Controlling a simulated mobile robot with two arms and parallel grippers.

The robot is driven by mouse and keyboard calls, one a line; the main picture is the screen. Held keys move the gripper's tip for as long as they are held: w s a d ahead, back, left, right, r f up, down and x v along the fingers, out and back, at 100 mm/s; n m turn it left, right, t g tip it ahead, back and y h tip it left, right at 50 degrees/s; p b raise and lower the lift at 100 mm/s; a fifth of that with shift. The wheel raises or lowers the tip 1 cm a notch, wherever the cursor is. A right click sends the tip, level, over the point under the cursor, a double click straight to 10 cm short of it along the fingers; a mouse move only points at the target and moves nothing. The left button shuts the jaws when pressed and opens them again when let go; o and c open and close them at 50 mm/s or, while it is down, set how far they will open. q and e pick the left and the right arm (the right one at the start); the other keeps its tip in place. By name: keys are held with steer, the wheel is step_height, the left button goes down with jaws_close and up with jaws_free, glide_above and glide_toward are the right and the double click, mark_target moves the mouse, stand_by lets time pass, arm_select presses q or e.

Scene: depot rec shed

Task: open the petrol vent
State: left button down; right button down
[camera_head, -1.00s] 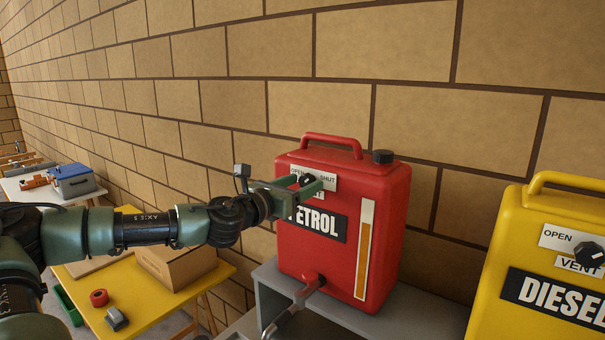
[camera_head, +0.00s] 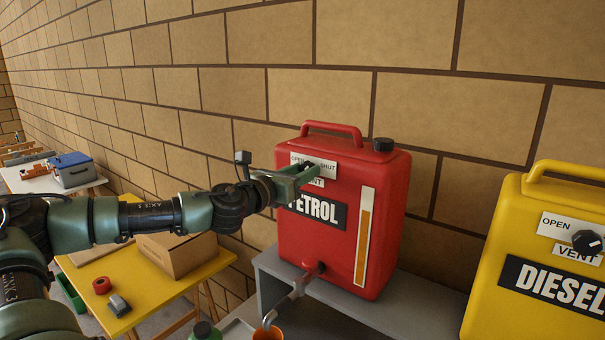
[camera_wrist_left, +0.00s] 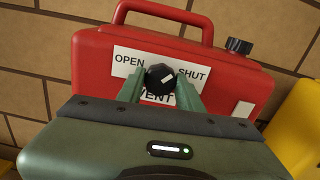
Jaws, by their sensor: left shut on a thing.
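The red petrol can (camera_head: 385,190) stands on a grey shelf against the brick wall. It also shows in the left wrist view (camera_wrist_left: 235,60). Its vent knob (camera_wrist_left: 160,78) is black with a white mark and sits on a white plate (camera_wrist_left: 124,62) reading OPEN on the left and SHUT on the right. The mark seems to lie toward the SHUT side. My left gripper (camera_head: 308,178) is shut on the knob, with a green finger on each side in the left wrist view (camera_wrist_left: 160,92). The fingers partly hide the VENT label. My right gripper is not in view.
A yellow diesel can (camera_head: 515,235) with its own vent knob (camera_head: 587,242) stands at the right. Below the petrol can's tap (camera_head: 315,268) is an orange cup (camera_head: 267,334). A yellow table (camera_head: 215,262) with a cardboard box (camera_head: 178,255) is at the left.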

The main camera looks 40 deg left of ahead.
arm_select(q)
steer(key=shift+n+b, duration=3.5)
steer(key=shift+n, duration=5.1)
steer(key=c, duration=0.9)
jaws_free()
steer(key=shift+s+d+b, duration=0.2)
steer(key=shift+s+b, duration=1.3)
steer(key=shift+s, duration=0.45)
steer(key=shift+s+d+b, duration=0.2)
steer(key=shift+s+b, duration=1.3)
steer(key=shift+s, duration=0.45)
